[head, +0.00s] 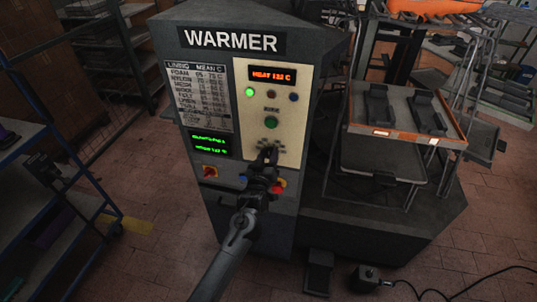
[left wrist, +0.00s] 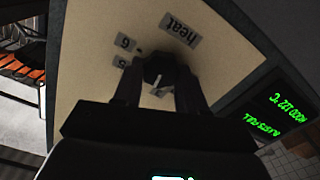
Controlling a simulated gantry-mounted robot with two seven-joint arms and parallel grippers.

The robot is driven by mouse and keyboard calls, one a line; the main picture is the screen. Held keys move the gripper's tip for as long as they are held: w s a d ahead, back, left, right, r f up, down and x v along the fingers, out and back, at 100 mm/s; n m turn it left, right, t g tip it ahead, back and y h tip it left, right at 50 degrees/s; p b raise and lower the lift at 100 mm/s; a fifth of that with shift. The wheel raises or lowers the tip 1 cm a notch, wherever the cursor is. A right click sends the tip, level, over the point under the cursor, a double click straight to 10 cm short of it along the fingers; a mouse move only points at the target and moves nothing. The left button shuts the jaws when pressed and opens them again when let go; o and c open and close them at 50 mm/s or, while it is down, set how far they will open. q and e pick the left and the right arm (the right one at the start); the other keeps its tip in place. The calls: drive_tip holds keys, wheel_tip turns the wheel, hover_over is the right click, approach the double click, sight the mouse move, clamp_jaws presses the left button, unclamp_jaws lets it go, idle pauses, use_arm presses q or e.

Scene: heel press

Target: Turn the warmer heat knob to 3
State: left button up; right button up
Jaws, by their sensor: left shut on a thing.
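The warmer (head: 228,42) is a grey cabinet with a cream control panel (head: 298,112). My left gripper (head: 268,156) is at the lower part of this panel, and its fingers cover most of the heat knob there. In the left wrist view the dark heat knob (left wrist: 160,69) sits between the two fingers of my left gripper (left wrist: 158,77), which are shut on it. A short white mark shows on the knob. The "heat" label (left wrist: 181,29) and the number tags 6 (left wrist: 125,43) and 5 (left wrist: 122,62) are beside it. The other numbers are hidden or unreadable. My right gripper is not in view.
An orange display (head: 272,75) reads heat 122 C. Below it are a lit green lamp (head: 249,92) and a green button (head: 271,123). A rack with a tray (head: 405,130) stands right; a blue shelf (head: 45,210) stands left.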

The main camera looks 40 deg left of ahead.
use_arm(q)
drive_tip(key=shift+n, duration=0.9)
drive_tip(key=o, duration=1.1)
drive_tip(key=shift+c, duration=0.2)
drive_tip(key=shift+s, duration=0.1)
drive_tip(key=shift+s+d+p, duration=0.15)
drive_tip(key=shift+s+p, duration=0.1)
drive_tip(key=shift+p, duration=0.05)
drive_tip(key=p+v, duration=0.1)
drive_tip(key=v, duration=0.9)
